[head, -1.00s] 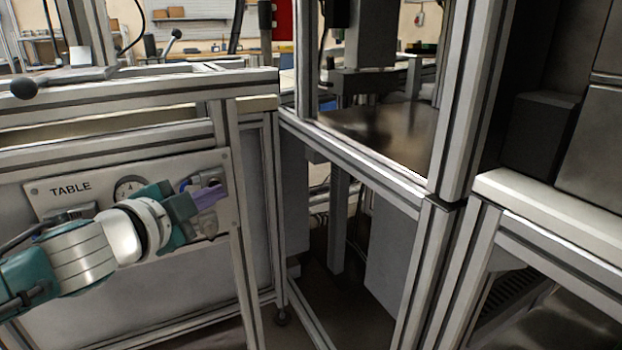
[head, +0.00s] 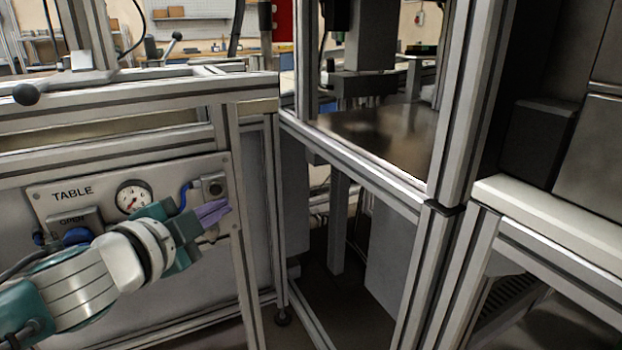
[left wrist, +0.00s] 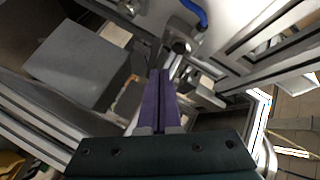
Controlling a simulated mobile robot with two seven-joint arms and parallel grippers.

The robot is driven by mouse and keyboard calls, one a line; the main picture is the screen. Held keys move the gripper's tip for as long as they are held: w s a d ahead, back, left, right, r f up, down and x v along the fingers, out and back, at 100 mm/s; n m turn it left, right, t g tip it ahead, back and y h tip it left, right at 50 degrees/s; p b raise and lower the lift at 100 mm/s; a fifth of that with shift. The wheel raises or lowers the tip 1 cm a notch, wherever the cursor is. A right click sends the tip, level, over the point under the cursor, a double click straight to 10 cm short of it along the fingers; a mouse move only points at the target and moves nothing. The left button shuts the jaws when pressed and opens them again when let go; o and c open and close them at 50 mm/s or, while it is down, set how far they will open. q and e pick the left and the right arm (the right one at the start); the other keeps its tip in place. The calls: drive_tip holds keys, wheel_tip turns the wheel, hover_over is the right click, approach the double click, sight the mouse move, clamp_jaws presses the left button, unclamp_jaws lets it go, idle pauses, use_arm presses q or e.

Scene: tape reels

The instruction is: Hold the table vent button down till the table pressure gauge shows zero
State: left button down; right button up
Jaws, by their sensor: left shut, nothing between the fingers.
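The panel marked TABLE (head: 44,205) is on the front of the framed bench at left. Its round pressure gauge (head: 134,197) shows a white face; the needle is too small to read surely. A small grey box with a round button (head: 214,187) is at the panel's upper right, with a blue hose on its left. My left gripper (head: 214,210) is shut and empty, its purple fingers just below the button and seemingly apart from it. My right gripper is out of view.
A fitting marked OPEN with a blue knob (head: 77,237) is at the panel's left, partly behind my left arm. Aluminium frame posts (head: 250,220) stand right of the panel.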

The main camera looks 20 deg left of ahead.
use_arm(q)
drive_tip(key=shift+s+d, duration=1.05)
drive_tip(key=shift+d, duration=0.15)
